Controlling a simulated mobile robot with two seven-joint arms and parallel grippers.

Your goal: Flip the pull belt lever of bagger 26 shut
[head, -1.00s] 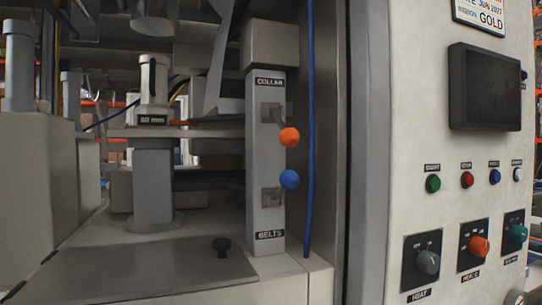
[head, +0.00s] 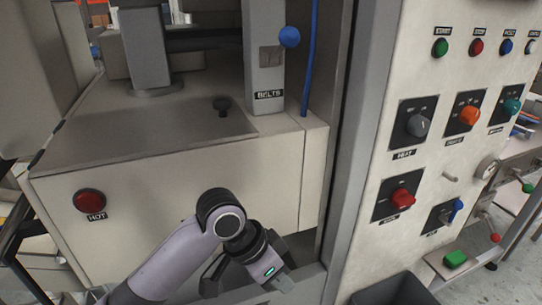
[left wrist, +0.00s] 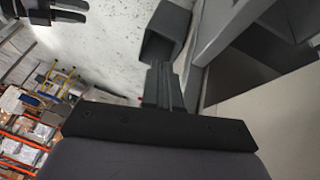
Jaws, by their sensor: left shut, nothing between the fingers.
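The pull belt lever is the one with the blue ball knob (head: 289,37), above the BELTS label (head: 269,95) on a grey post (head: 265,75). The knob stands out to the right of its slot at the top of the head view. My left gripper (head: 274,284) is low in the head view, well below the knob and in front of the machine's lower front. It is shut and empty. Its dark fingers show in the left wrist view (left wrist: 164,85), touching no lever. A dark pronged shape at that view's top left may be my right gripper; its state is unclear.
A red HOT lamp (head: 89,201) is on the lower front. A dark bin (head: 395,290) stands at the bottom. A blue cable (head: 311,60) hangs beside the post.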

